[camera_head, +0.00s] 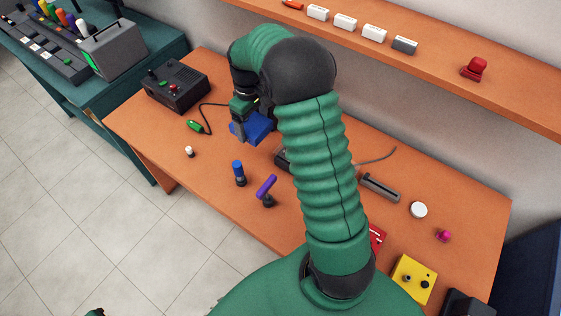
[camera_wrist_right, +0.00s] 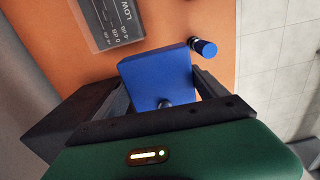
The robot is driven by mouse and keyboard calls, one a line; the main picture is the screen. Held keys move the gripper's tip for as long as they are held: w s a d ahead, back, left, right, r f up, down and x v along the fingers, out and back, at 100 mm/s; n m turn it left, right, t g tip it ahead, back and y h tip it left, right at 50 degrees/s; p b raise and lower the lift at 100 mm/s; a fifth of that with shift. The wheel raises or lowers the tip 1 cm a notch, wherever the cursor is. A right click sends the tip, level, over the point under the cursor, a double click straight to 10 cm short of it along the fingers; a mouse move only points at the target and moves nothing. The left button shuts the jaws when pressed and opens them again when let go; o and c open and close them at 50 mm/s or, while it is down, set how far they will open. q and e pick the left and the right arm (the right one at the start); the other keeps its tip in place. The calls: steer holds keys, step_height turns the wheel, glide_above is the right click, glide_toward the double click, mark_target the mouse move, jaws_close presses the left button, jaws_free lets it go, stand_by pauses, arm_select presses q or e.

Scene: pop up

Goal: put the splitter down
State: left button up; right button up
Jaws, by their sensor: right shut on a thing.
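The splitter appears to be the blue box (camera_head: 257,126), at the back left part of the orange table. My right gripper (camera_head: 239,124) is shut on it. In the right wrist view the blue box (camera_wrist_right: 155,75) sits between the dark fingers of the gripper (camera_wrist_right: 160,108). Whether its underside touches the table cannot be told. My right arm hides part of the table behind and beside it. Of my left gripper, only a small green and dark bit (camera_head: 95,312) shows at the bottom edge.
A black control box (camera_head: 176,85) and a green-tipped cable (camera_head: 195,126) lie left of the blue box. A white peg (camera_head: 190,151), a blue-topped stick (camera_head: 239,172) and a purple-topped stick (camera_head: 266,189) stand in front. A grey labelled device (camera_wrist_right: 108,20) shows in the wrist view.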

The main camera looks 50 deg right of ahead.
glide_above(257, 162)
step_height(257, 162, down, 10)
step_height(257, 162, down, 7)
steer(key=shift+r, duration=0.2)
steer(key=shift+f, duration=0.15)
steer(key=shift+c, duration=0.9)
steer(key=shift+a, duration=0.2)
steer(key=o, duration=1.8)
steer(key=shift+o, duration=0.7)
steer(key=shift+d, duration=0.1)
